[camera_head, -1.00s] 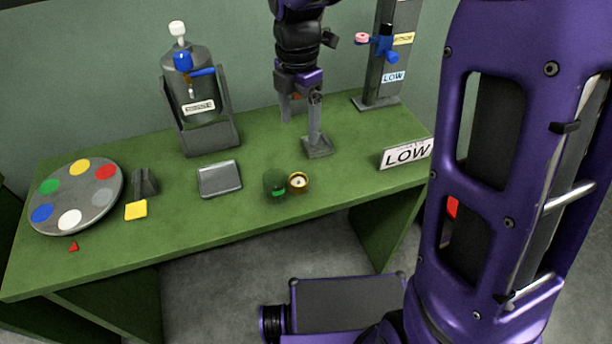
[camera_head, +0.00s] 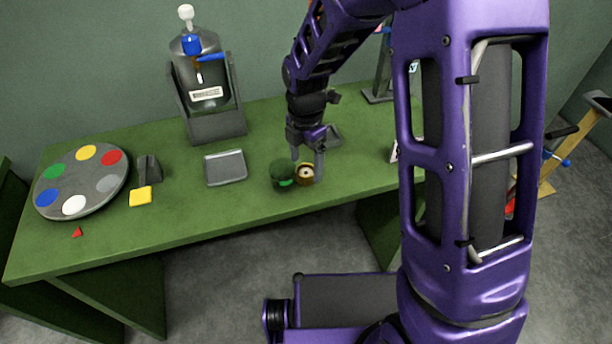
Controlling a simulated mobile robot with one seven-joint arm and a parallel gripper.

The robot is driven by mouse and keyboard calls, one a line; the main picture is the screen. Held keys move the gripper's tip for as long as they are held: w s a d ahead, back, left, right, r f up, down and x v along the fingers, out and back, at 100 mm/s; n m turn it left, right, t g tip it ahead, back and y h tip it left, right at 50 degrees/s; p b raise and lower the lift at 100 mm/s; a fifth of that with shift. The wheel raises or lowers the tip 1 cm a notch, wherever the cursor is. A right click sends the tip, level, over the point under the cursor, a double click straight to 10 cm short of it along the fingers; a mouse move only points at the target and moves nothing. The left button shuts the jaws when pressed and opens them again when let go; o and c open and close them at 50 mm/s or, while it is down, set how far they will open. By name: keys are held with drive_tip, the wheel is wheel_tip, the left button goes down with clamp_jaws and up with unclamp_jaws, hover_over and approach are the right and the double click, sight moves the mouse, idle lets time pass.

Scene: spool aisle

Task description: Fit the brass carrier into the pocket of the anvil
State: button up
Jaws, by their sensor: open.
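The brass carrier (camera_head: 306,174) is a small round gold-rimmed piece with a pale centre, on the green table near its front edge. It sits against the right side of a dark green cup (camera_head: 282,175). My gripper (camera_head: 307,163) points down over the carrier, open, with one finger at each side of its far rim. Whether the fingers touch it I cannot tell.
A grey tray (camera_head: 225,168), a yellow block (camera_head: 140,196) and a dark grey holder (camera_head: 149,168) lie to the left. Farther left is a disc with coloured spots (camera_head: 82,181). A tank in a stand (camera_head: 207,90) is at the back.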

wheel_tip(320, 180, down, 2)
drive_tip(key=shift+f, duration=0.1)
clamp_jaws()
idle(0.5)
